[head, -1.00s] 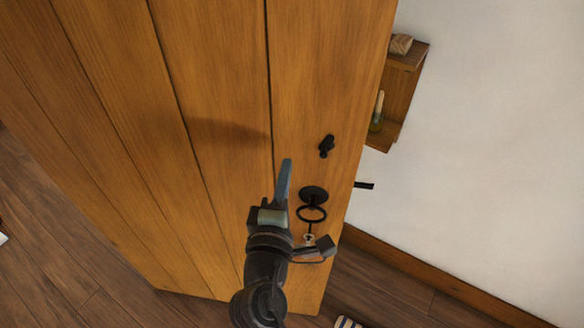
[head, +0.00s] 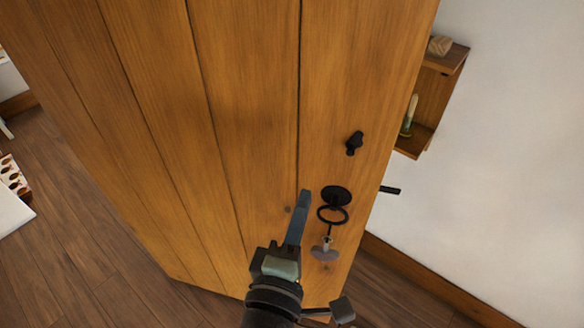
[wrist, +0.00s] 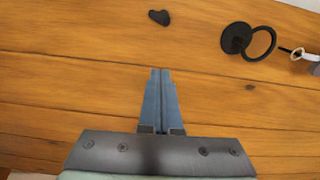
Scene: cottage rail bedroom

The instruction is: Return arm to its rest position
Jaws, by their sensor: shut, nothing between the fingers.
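My gripper (head: 304,193) is in front of a wooden plank door (head: 150,130). Its blue fingers are together with nothing between them. In the wrist view my gripper (wrist: 160,72) points at the door planks (wrist: 70,95), and a gap to the surface cannot be judged. A black ring handle (head: 333,214) is just right of the fingertips in the head view. It also shows at the upper right of the wrist view (wrist: 262,44). The ring is apart from the fingers in the wrist view.
A key with a tag (head: 325,250) hangs below the ring. A black knob (head: 354,143) is above it. A wooden wall shelf (head: 432,95) holds small items beyond the door edge. Wood floor (head: 75,240) is open at the lower left, near a white item with dark round spots (head: 14,185).

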